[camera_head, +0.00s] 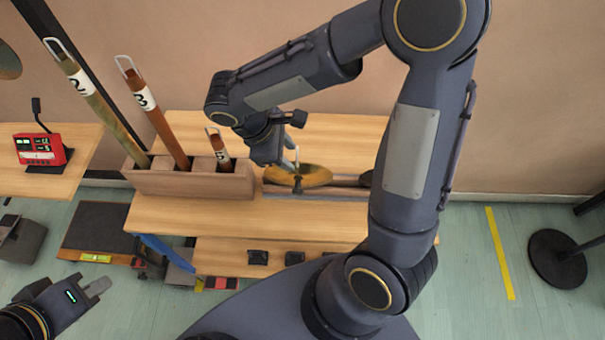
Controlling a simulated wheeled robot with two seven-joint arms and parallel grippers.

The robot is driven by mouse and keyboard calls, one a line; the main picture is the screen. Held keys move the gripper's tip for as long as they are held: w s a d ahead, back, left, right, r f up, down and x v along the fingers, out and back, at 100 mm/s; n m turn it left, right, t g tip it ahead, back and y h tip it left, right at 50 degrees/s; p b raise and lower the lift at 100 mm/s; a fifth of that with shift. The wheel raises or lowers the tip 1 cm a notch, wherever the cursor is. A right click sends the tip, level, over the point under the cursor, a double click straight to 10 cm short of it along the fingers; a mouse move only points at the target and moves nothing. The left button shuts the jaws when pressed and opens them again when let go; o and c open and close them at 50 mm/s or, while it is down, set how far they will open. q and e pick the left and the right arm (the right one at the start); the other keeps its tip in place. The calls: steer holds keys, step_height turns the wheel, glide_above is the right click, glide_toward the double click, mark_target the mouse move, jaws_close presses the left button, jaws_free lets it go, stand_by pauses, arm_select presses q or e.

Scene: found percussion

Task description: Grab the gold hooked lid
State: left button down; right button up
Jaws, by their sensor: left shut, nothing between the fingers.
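The gold lid (312,178) is a round disc lying near the middle of the wooden bench, at a dark rail. A small pale upright piece stands at its centre, perhaps its hook. My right gripper (280,160) reaches down from above, right beside the lid's upper left side. Its fingers are small and partly hidden, so I cannot tell whether they are open or touch the lid. My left gripper (98,288) is shut and empty at the lower left, over the floor and far from the lid.
A wooden block rack (190,182) left of the lid holds numbered tubes (155,112) that lean up and left. A red device (40,149) sits on the left table. Several small black blocks (258,257) lie on the lower shelf. A round black stand base (557,258) is at right.

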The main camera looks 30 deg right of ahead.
mark_target(305, 175)
steer(key=x, duration=0.6)
steer(key=shift+a+f, duration=0.2)
steer(key=shift+a, duration=0.1)
steer(key=shift+c, duration=0.5)
jaws_close()
